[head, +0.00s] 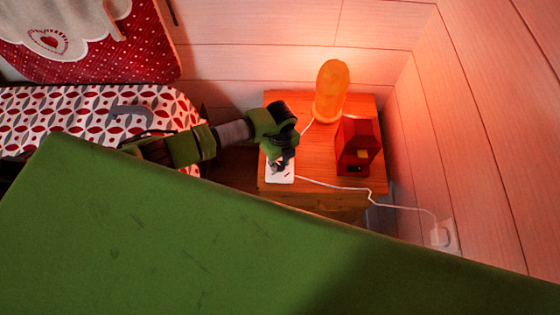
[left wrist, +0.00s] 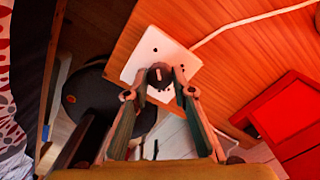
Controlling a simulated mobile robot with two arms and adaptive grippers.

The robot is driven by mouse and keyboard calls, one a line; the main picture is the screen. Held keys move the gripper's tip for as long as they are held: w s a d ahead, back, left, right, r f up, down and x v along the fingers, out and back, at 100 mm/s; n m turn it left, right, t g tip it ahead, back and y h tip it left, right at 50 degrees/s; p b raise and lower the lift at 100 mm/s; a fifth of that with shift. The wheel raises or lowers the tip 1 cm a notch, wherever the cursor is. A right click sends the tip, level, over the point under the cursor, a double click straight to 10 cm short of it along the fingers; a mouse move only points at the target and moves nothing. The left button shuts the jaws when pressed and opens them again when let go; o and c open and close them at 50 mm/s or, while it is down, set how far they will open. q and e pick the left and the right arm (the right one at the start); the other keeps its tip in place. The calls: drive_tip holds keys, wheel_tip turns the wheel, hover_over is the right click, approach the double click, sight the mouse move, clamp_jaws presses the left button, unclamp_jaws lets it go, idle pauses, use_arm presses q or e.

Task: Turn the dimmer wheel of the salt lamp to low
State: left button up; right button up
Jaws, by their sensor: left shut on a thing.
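The salt lamp (head: 331,90) glows orange at the back of a wooden nightstand. Its white dimmer plate (head: 280,178) lies flat at the nightstand's front left, joined to a white cord. In the left wrist view the dimmer plate (left wrist: 150,50) carries several dark dots and a dark round wheel (left wrist: 160,75). My left gripper (head: 279,164) points down over the plate. In the left wrist view its two fingers (left wrist: 160,84) are closed on the wheel from both sides. The wheel's exact setting is hard to read. My right gripper is not in view.
A red house-shaped box (head: 357,146) stands on the nightstand (head: 310,150) to the right of the plate. A white cord runs right to a wall socket (head: 443,236). A bed with patterned cover (head: 90,105) is at left. Wooden walls close off the back and right.

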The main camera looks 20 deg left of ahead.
sight(280, 165)
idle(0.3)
use_arm(q)
drive_tip(key=o, duration=1.1)
drive_tip(key=shift+w+r, duration=0.1)
drive_tip(key=shift+r, duration=0.5)
wheel_tip(280, 165, up, 11)
drive_tip(key=shift+f, duration=0.15)
